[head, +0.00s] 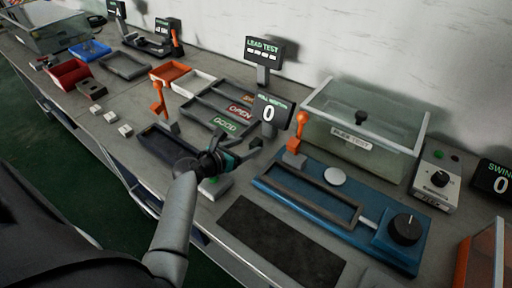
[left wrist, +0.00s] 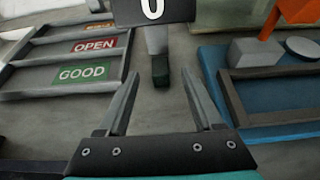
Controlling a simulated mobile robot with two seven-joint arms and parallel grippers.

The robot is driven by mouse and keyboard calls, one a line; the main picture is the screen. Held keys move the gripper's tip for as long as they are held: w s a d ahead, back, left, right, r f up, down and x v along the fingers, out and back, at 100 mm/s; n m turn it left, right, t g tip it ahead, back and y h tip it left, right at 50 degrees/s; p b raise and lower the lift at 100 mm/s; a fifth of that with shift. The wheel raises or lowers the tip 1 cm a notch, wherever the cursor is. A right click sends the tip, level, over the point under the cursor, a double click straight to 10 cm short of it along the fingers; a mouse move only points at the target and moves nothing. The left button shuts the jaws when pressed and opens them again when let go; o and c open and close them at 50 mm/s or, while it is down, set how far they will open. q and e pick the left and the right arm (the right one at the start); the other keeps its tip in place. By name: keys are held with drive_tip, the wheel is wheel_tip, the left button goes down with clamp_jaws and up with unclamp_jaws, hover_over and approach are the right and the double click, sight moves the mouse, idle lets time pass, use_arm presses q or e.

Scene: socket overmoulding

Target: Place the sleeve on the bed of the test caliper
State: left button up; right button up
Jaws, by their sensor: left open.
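My left gripper (head: 250,148) is over the bench, just in front of the post of a display reading 0 (head: 270,113). In the left wrist view its two fingers (left wrist: 160,76) are apart, with nothing held between them. No part is clearly recognisable as the sleeve or as the test caliper. My right gripper is not in view.
A blue fixture (head: 270,187) with an orange lever (head: 297,132) and black knob (head: 405,229) stands right of the gripper. A sorting tray (head: 196,116) marked OPEN and GOOD is behind. A clear-lidded box (head: 366,112) stands back right. A dark mat (head: 282,243) lies bare in front.

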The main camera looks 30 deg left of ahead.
sight(253, 144)
use_arm(q)
drive_tip(key=b+x, duration=0.1)
drive_tip(key=x, duration=0.1)
drive_tip(key=b+x, duration=0.1)
drive_tip(key=x, duration=0.1)
drive_tip(key=shift+s+f, duration=0.1)
drive_tip(key=shift+f, duration=0.3)
drive_tip(key=shift+w+f+b, duration=0.15)
drive_tip(key=shift+w+b, duration=0.15)
drive_tip(key=shift+w, duration=0.3)
drive_tip(key=shift+c, duration=0.2)
clamp_jaws()
